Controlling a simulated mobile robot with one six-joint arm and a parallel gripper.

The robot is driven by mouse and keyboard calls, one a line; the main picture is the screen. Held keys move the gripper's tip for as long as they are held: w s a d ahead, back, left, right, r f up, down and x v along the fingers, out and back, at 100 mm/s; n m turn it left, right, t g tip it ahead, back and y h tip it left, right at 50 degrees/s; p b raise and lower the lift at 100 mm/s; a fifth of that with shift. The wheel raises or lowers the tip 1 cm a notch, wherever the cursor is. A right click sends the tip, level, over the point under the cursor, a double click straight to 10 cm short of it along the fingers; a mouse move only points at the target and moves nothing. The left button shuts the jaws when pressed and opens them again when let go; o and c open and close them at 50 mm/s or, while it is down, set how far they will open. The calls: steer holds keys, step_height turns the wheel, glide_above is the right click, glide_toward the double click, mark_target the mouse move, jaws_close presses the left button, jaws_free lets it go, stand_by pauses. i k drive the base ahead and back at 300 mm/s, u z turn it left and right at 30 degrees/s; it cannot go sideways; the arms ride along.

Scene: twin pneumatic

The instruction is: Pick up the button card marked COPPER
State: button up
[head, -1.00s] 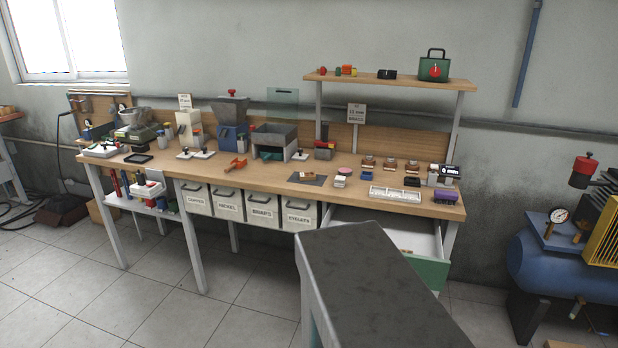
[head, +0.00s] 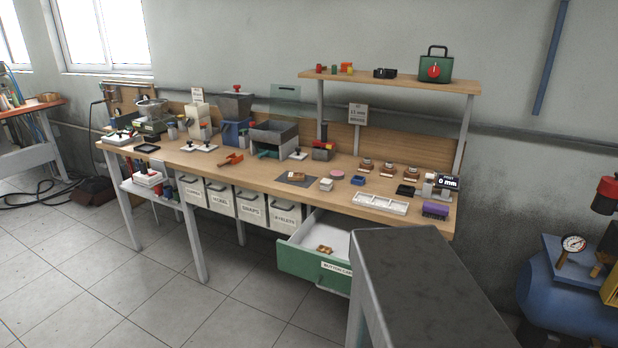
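A drawer with a green front (head: 305,270) stands open under the right half of the workbench. Its label begins "BUTTON CA", and the rest is cut off by the grey-topped table. Inside, on the white drawer floor, lie small tan and brown pieces (head: 322,249) that look like cards. They are too small for any marking to be read, so I cannot tell which one says COPPER. The table hides the right part of the drawer. My gripper is not in view.
A dark grey-topped table (head: 430,285) stands close at the lower right, in front of the drawer. The wooden workbench (head: 225,172) carries several tools, with labelled bins (head: 252,209) beneath. Open tiled floor (head: 130,280) lies to the left. A blue compressor (head: 565,300) is at right.

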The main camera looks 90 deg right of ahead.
mark_target(292, 176)
steer(key=u, duration=0.35)
steer(key=k, duration=0.4)
steer(key=z, duration=2)
steer(key=i, duration=0.95)
steer(key=z, duration=0.1)
steer(key=k, duration=0.3)
steer(key=z, duration=0.05)
